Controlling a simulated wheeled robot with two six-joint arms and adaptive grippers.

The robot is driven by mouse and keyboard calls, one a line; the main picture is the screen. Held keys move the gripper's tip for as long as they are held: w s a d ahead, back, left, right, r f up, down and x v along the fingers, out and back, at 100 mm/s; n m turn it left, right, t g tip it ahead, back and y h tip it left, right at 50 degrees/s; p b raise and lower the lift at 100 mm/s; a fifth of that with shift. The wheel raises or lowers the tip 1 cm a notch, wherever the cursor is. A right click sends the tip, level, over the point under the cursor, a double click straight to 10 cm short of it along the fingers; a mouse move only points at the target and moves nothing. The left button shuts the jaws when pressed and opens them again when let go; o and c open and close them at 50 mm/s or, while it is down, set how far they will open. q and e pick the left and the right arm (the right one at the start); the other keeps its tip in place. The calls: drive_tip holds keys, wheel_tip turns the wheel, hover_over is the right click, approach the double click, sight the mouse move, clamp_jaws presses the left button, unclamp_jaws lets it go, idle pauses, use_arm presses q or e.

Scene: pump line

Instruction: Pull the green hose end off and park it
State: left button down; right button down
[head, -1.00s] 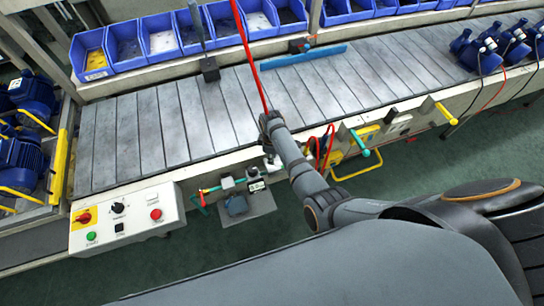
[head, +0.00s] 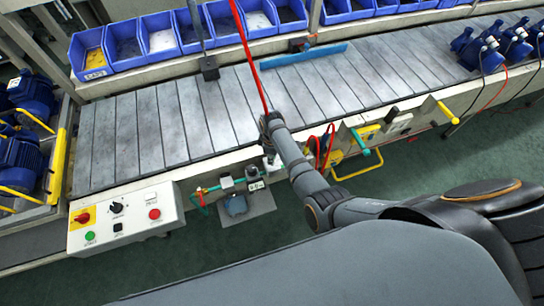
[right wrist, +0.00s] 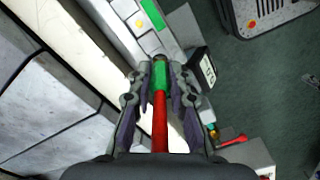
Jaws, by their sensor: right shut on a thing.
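The green hose end (right wrist: 160,76) is a green sleeve on a red hose (right wrist: 158,122). My right gripper (right wrist: 160,78) is shut on it, with one finger on each side. Beyond the sleeve a green pipe (right wrist: 152,14) lies in line with it; I cannot tell whether the two touch. In the head view the red hose (head: 248,55) comes down from the top to my right wrist. My right gripper (head: 270,162) is at the conveyor's front edge there, mostly hidden by its arm. My left gripper is not in view.
A display box (head: 255,185) and green pipework (head: 212,188) sit beside the gripper, above a grey plate. A control box (head: 125,216) is at the left. Green (head: 360,142) and yellow (head: 446,112) handles stick out at the right. The conveyor's middle (head: 190,115) is mostly clear.

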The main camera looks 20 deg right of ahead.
drive_tip(key=shift+p, duration=0.3)
idle(0.4)
drive_tip(key=shift+f, duration=0.2)
drive_tip(key=shift+f, duration=0.2)
idle(0.3)
drive_tip(key=shift+f, duration=0.35)
idle(1.1)
drive_tip(key=c, duration=1.2)
unclamp_jaws()
drive_tip(key=shift+o, duration=0.6)
drive_tip(key=shift+r, duration=0.1)
